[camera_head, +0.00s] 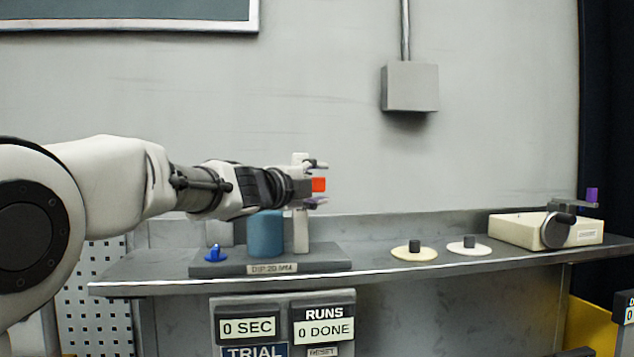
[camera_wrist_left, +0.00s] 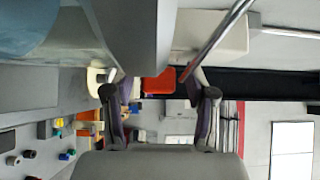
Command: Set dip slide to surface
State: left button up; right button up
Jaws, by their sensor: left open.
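The dip stand is a dark base (camera_head: 335,259) with a label that seems to read "DIP 20". On it stand a blue cylinder (camera_head: 265,234) and a pale upright post (camera_head: 301,232). An orange-red block (camera_head: 319,184) shows beside the post's upper part; it looks like the slide's handle. My left gripper (camera_head: 316,183) reaches in from the left at block height, open, one finger above and one below it. In the left wrist view the orange block (camera_wrist_left: 158,83) shows between the open fingers (camera_wrist_left: 160,90); I cannot tell whether they touch it. My right gripper is not in view.
A blue knob (camera_head: 214,254) sits at the base's left end. Two discs with dark knobs, one cream (camera_head: 414,253) and one white (camera_head: 469,247), lie on the bench (camera_head: 370,275). A cream box device (camera_head: 520,230) stands at right. Below hangs a panel reading "0 SEC" (camera_head: 248,326) and "0 DONE".

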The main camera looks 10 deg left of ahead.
pick_arm(q)
jog(key=shift+s, duration=0.1)
jog(key=c, duration=0.3)
grip_shut()
notch_tip(320, 180, up, 3)
jog(key=p, duration=0.3)
jog(key=shift+f, duration=0.1)
jog(key=shift+c, duration=0.3)
grip_release()
jog(key=o, duration=0.4)
jog(key=shift+w, duration=0.2)
jog(key=shift+c, duration=0.2)
jog(key=shift+a+f, duration=0.1)
jog(key=shift+f, duration=0.1)
